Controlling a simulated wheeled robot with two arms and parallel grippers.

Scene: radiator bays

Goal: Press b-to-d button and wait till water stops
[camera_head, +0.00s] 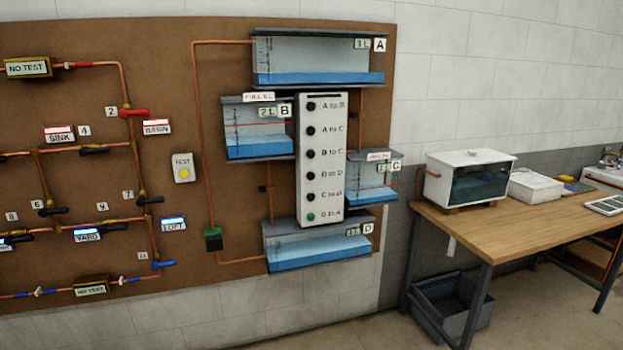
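A white button panel (338,160) hangs on the brown board between the tanks. It has a column of round buttons. The fourth from the top, which appears to be labelled B to D (311,175), is black. The bottom button (311,216) is green. Tank B (246,115), left of the panel, has blue water in its lower part, below a red line. Tank D (282,234), under the panel, also holds blue water. Whether water is flowing cannot be told from this one frame. Neither of my grippers is in view.
Tank A (310,50) is above the panel and tank C (372,170) to its right. Copper pipes and valves cover the brown board (200,110) at left. A wooden table (500,220) with a lidded white tank (468,178) stands right; a grey crate (452,300) is below.

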